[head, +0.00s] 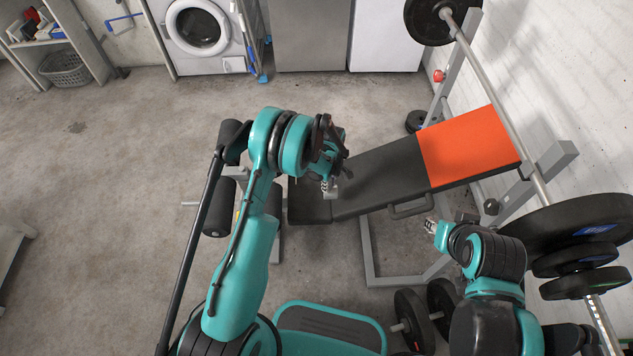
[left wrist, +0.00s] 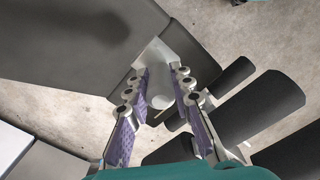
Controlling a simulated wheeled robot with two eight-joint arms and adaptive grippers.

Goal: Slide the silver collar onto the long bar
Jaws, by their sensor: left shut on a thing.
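My left gripper (head: 328,184) hangs over the black seat end of the bench. It is shut on the silver collar (head: 332,193), a small pale grey piece. In the left wrist view the collar (left wrist: 165,62) sits between the two purple-padded fingers (left wrist: 160,100), and its far part sticks out past the tips. The long bar (head: 538,185) lies along the bench rack at the right, well away from the collar. Its near sleeve (head: 604,322) sticks out beyond the plates. My right gripper (head: 431,226) is beside the bench's near side, short of the bar; its finger gap is unclear.
Open floor (head: 110,190) lies to the left.

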